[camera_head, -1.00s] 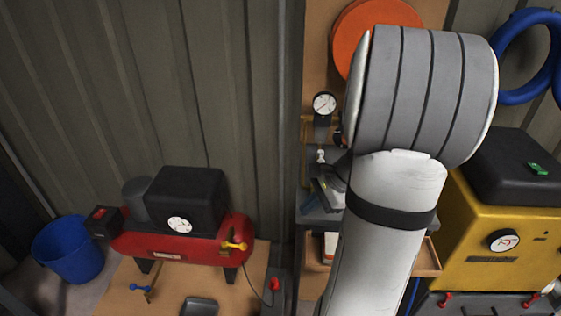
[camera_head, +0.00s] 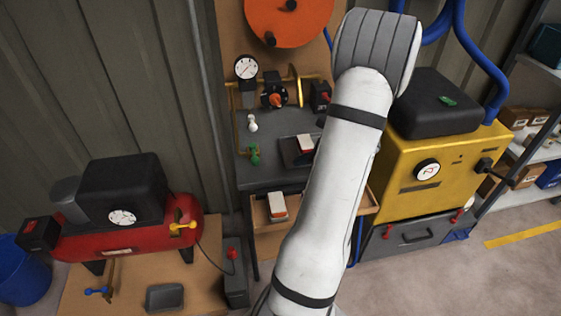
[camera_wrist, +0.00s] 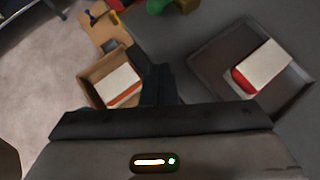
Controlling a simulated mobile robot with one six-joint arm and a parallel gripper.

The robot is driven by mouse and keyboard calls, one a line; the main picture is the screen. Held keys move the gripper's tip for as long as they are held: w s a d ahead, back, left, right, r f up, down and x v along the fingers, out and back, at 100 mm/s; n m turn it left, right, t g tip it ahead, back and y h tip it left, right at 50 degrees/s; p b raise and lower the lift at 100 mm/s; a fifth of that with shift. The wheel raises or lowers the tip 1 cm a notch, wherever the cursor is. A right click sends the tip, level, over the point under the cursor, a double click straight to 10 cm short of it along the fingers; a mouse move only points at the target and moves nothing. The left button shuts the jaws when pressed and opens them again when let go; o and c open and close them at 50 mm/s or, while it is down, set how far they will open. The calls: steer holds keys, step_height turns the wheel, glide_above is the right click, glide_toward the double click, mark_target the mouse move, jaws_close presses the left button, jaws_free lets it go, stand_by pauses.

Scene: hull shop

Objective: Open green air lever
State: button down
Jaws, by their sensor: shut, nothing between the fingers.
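The green air lever (camera_head: 255,155) is on the grey bench panel, below a white-knobbed valve (camera_head: 252,123), and is in clear view in the head view. In the wrist view a green part, likely the same lever, is cut off at the top edge (camera_wrist: 158,6). My gripper (camera_wrist: 150,60) shows in the wrist view as dark fingers, shut and empty, pointing up toward the green part and apart from it in the picture. In the head view my arm hides the gripper.
An open drawer (camera_head: 262,239) holds a red-and-white box. A dark tray (camera_wrist: 208,70) with a similar box lies on the panel. The red compressor (camera_head: 80,243) stands left, the yellow machine (camera_head: 400,160) right.

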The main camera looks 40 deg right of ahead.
mark_target(254, 155)
steer(key=x, duration=0.8)
steer(key=shift+w+f, duration=0.2)
steer(key=w, duration=0.1)
steer(key=w+a+p, duration=0.1)
steer(key=w, duration=0.1)
steer(key=shift+w+a, duration=0.1)
steer(key=shift+a, duration=0.2)
steer(key=shift+w+a+r, duration=0.1)
steer(key=shift+w+a, duration=0.1)
steer(key=shift+w, duration=0.3)
steer(key=shift+a, duration=0.25)
steer(key=shift+d, duration=0.15)
